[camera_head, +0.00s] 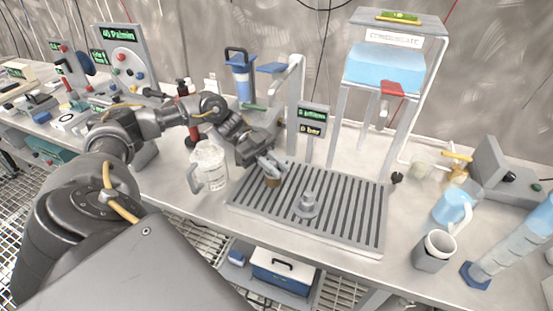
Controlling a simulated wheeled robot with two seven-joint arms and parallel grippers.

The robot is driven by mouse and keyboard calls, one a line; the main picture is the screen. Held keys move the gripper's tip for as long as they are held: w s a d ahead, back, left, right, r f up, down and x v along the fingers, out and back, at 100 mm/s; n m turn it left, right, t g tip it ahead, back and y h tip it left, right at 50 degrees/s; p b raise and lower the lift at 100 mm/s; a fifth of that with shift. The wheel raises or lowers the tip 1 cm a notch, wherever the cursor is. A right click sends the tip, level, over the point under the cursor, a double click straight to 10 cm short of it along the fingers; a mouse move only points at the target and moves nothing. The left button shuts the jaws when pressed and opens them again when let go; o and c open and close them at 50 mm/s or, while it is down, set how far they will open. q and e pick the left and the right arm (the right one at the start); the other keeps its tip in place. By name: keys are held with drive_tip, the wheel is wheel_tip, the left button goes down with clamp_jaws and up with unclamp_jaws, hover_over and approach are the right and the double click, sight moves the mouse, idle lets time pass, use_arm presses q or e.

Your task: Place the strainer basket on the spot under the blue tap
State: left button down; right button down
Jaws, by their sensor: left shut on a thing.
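My left gripper (270,163) comes in from the left, over the left back part of the grey slatted drip tray (345,215). It is shut on a small brownish round thing, apparently the strainer basket (272,182), at or just above the slats; I cannot tell whether it touches them. The blue tap (272,68) is a flat blue handle on a white pipe behind the tray's left side. The spot under it is not clearly visible, as my arm and gripper cover that area. My right gripper is not in view.
A clear jug (209,165) stands left of the tray, near my forearm. A grey stepped metal piece (308,204) sits on the slats right of the gripper. A blue tank with a red tap (391,88) stands behind. The tray's right half is clear. Cups stand farther right.

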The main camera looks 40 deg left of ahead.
use_arm(q)
drive_tip(key=c, duration=1.3)
unclamp_jaws()
drive_tip(key=shift+f, duration=0.15)
drive_tip(key=shift+c, duration=0.2)
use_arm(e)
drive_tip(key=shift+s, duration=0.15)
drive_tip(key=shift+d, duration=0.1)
